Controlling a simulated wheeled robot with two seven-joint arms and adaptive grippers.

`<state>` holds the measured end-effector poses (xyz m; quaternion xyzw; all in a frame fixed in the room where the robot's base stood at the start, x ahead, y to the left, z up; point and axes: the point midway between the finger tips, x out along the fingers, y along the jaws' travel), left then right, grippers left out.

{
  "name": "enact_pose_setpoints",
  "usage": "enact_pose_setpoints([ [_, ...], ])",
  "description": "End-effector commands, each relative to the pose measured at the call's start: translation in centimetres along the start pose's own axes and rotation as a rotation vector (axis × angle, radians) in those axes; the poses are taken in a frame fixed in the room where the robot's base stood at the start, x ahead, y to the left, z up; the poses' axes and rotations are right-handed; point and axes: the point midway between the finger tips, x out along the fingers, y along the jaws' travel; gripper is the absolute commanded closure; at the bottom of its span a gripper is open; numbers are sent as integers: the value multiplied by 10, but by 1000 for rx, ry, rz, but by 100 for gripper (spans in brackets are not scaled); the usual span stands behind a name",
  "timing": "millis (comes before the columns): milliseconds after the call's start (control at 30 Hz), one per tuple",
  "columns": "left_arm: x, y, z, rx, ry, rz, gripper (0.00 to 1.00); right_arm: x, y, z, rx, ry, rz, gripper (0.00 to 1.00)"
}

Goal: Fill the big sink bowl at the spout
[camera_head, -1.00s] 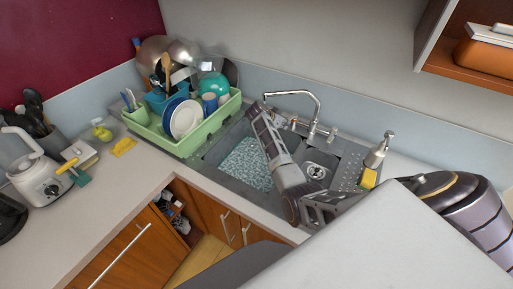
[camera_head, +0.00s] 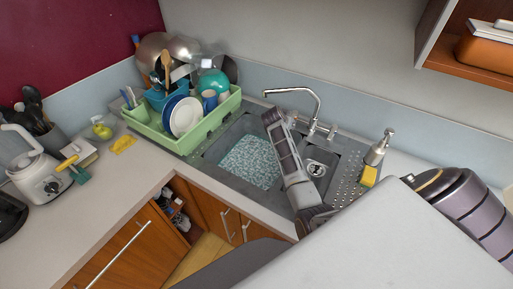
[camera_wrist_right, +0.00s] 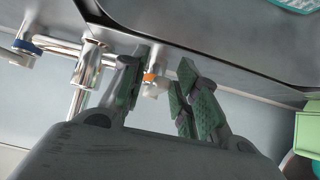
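The big sink bowl (camera_head: 222,150) is left of the small bowl with a drain (camera_head: 317,168). A mottled pale blue-green surface (camera_head: 250,162) covers its bottom; I cannot tell whether it is water. The chrome spout (camera_head: 290,91) arches behind the bowls, its end pointing left. My right gripper (camera_head: 272,117) reaches over the sink toward the tap. In the right wrist view the right gripper (camera_wrist_right: 160,85) has its green-padded fingers apart around the orange-marked handle (camera_wrist_right: 152,79), contact unclear. The blue-marked handle (camera_wrist_right: 27,47) stands beyond the tap base. My left gripper is not in view.
A green dish rack (camera_head: 212,124) with plates and cups stands left of the sink. A soap dispenser (camera_head: 377,150) and yellow sponge (camera_head: 369,176) stand at the right. A wall cabinet (camera_head: 450,62) hangs at upper right. The front-left counter (camera_head: 100,215) is clear.

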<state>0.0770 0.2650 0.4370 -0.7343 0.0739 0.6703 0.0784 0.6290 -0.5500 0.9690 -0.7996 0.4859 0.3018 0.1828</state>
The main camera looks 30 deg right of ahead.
Motion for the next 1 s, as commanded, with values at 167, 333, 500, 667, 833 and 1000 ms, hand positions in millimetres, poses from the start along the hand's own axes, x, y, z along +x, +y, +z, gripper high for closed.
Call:
enact_pose_setpoints([
  [167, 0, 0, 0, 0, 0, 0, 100, 0, 0, 0, 1, 0, 0, 61],
  [333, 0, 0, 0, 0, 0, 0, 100, 0, 0, 0, 1, 0, 0, 61],
  [500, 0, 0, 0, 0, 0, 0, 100, -2, -1, 0, 1, 0, 0, 61],
  [667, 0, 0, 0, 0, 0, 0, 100, -6, -1, 0, 1, 1, -1, 61],
  [833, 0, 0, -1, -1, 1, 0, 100, -10, -1, 0, 1, 1, 0, 61],
  [1000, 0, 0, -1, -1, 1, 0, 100, -14, 0, 0, 1, 1, 1, 61],
])
